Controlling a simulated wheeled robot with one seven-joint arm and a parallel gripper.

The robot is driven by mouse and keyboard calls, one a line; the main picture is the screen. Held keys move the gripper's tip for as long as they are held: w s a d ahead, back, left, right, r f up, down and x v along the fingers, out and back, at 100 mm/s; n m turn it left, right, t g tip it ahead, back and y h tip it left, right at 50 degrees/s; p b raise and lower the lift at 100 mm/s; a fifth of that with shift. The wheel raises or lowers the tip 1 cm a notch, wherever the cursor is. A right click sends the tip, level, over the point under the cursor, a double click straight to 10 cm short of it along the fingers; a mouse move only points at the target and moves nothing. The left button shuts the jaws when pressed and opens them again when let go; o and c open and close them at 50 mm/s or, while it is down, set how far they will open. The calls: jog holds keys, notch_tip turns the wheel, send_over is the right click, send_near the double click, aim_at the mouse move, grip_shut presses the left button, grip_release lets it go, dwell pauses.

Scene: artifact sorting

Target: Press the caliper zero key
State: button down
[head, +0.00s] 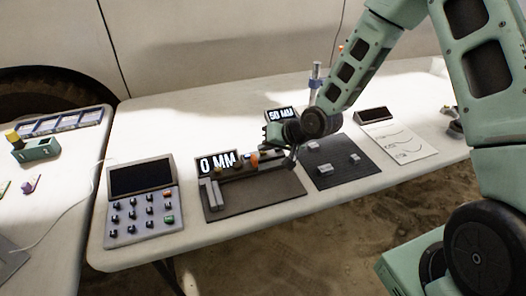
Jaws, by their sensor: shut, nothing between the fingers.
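The caliper (211,194) lies on a dark brown mat (258,194), with pale grey jaws at its left end. Its display (218,162) stands behind it and reads "0 MM". A small orange part (254,161) shows on the caliper's right portion; I cannot tell for sure that it is the zero key. My gripper (291,160) is shut and empty, low over the right end of the caliper. The arm and hand hide that end, and I cannot tell whether the fingertips touch anything.
A keypad with a dark screen (140,178) stands left of the mat. Behind my gripper, another display (281,114) reads "60 MM". A dark mat (340,172) with small grey blocks and a white sheet (400,140) lie to the right. A second table with a tray (60,121) is at left.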

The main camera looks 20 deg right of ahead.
jog(key=shift+r+p, duration=0.6)
jog(key=shift+r, duration=0.1)
jog(key=shift+r, duration=0.15)
notch_tip(320, 180, up, 5)
jog(key=p, duration=0.4)
dwell(0.5)
jog(key=s+a+r+n, duration=0.1)
jog(key=s, duration=0.1)
jog(key=s+a+r+n+g, duration=0.1)
jog(key=s+a, duration=0.1)
jog(key=s+a+r+g+h+p, duration=0.1)
jog(key=s+r, duration=0.1)
jog(key=shift+a+r+n, duration=0.1)
jog(key=shift+a+n, duration=0.15)
jog(key=shift+n, duration=0.15)
jog(key=s+a+r+n+g+h, duration=0.1)
jog(key=s+r, duration=0.5)
jog(key=s, duration=0.7)
jog(key=s+a+r+n+g+h+p, duration=0.1)
jog(key=s+r+n+g, duration=0.3)
jog(key=s, duration=0.9)
jog(key=shift+s+a+r+n+h, duration=0.15)
jog(key=shift+s+r+n+h, duration=0.15)
jog(key=shift+r+n+h, duration=0.6)
